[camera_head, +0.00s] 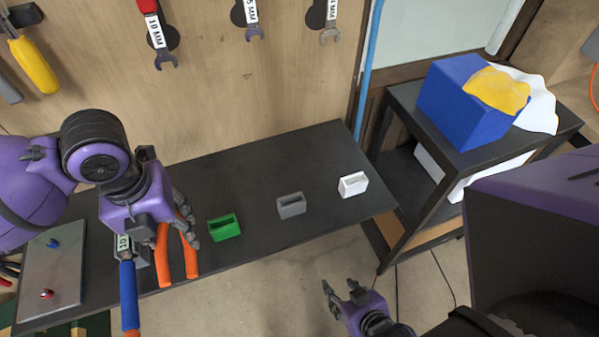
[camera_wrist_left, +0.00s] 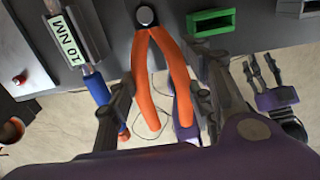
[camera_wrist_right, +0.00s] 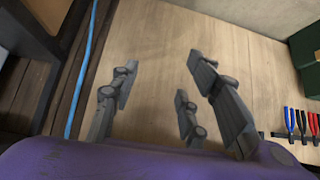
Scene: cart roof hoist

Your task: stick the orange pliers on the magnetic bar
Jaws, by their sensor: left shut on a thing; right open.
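The orange pliers (camera_head: 163,255) have two long orange handles and a dark round head. They also show in the left wrist view (camera_wrist_left: 153,85), handles towards my wrist. My right gripper (camera_head: 343,290) is open and empty, beyond the bench's front edge.
The dark bench (camera_head: 270,165) holds green (camera_head: 224,228), grey (camera_head: 291,205) and white (camera_head: 352,184) holders. A blue-handled torque wrench (camera_head: 129,290) lies beside the pliers. A cart (camera_head: 405,110) with a blue box stands right.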

